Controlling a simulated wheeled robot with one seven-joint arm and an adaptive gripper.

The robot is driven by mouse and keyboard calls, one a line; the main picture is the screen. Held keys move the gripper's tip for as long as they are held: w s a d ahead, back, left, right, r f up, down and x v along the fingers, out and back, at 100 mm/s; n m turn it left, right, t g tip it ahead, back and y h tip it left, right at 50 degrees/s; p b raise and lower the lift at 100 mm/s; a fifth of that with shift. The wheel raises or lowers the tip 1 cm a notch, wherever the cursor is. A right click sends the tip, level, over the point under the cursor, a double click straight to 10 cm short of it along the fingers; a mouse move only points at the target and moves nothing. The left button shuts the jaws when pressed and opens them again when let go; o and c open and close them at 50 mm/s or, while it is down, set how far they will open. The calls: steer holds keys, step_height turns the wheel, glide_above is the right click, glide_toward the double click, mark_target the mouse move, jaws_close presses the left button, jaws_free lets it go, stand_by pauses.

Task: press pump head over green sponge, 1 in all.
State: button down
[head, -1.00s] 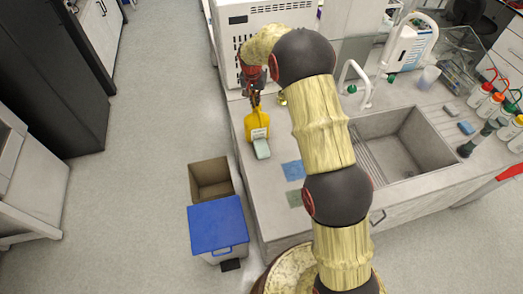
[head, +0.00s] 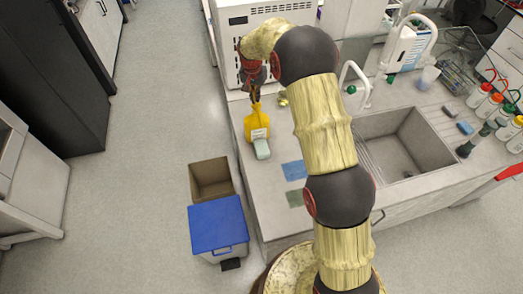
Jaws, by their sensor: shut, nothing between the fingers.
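A yellow pump bottle (head: 256,121) with a pale label stands near the left edge of the counter. A green sponge (head: 262,149) lies just in front of it, close to the bottle's base. My gripper (head: 255,98) is shut and empty, pointing down at the top of the bottle. The pump head is largely hidden behind the fingers, so I cannot tell whether they touch it or how far it is pressed.
A sink (head: 406,145) with a white tap (head: 356,82) is on the right. Blue (head: 294,170) and grey-green (head: 295,198) cloths lie on the counter (head: 270,195). A white appliance (head: 268,18) stands behind. A blue-lidded bin (head: 218,226) and an open bin (head: 211,178) stand on the floor.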

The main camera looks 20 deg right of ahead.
steer(key=shift+r, duration=0.15)
step_height(320, 180, up, 6)
steer(key=shift+f+p, duration=0.1)
steer(key=shift+p, duration=1.15)
